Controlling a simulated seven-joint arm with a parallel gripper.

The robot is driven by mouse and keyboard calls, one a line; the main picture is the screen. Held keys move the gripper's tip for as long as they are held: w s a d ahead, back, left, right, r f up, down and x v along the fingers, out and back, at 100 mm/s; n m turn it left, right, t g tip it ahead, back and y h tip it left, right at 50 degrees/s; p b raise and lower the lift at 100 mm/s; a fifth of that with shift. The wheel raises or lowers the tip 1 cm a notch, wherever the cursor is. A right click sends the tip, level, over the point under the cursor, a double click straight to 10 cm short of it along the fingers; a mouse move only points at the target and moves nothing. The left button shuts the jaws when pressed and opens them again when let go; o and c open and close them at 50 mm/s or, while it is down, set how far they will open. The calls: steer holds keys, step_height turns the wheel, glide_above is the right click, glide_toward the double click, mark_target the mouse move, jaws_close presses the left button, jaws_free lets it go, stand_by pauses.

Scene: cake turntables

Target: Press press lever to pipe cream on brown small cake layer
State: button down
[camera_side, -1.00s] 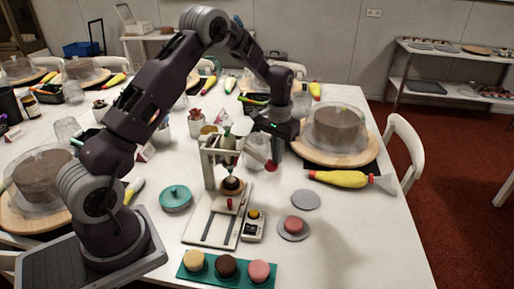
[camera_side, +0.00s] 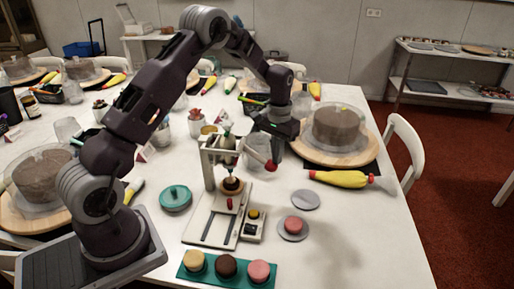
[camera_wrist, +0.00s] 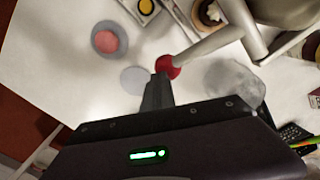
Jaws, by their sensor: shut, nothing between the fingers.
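The cream press (camera_side: 208,163) stands on the table in the side view, with its lever (camera_wrist: 218,42) ending in a red ball knob (camera_side: 270,166). The knob also shows in the wrist view (camera_wrist: 168,66). A small brown cake layer (camera_side: 232,188) sits under the nozzle; its top looks pale, like cream, in the wrist view (camera_wrist: 210,14). My gripper (camera_wrist: 157,90) is shut and empty. Its fingertips are right beside the red knob in the wrist view; whether they touch it I cannot tell.
A teal tray (camera_side: 210,281) with several small cakes lies in front of the press. A pink cake (camera_side: 293,225) sits on a grey disc to the right, near an empty grey disc (camera_side: 305,199). A clear cup (camera_wrist: 235,84) and a large covered cake (camera_side: 339,127) stand close by.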

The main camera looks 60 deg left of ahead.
step_height(320, 180, up, 9)
steer(key=s+d+r+m+t, duration=0.1)
steer(key=s+d+r, duration=0.3)
steer(key=s+r, duration=0.3)
steer(key=s+d+r+t, duration=0.2)
steer(key=s+d+r, duration=0.35)
steer(key=r, duration=0.25)
steer(key=s+d+f+m+t, duration=0.1)
steer(key=s+d, duration=0.1)
steer(key=s, duration=0.7)
steer(key=s+d+m+t, duration=0.1)
steer(key=s+d, duration=0.1)
steer(key=s, duration=0.8)
steer(key=shift+s+f+t, duration=0.2)
steer(key=shift+f+t, duration=0.1)
steer(key=shift+f, duration=0.05)
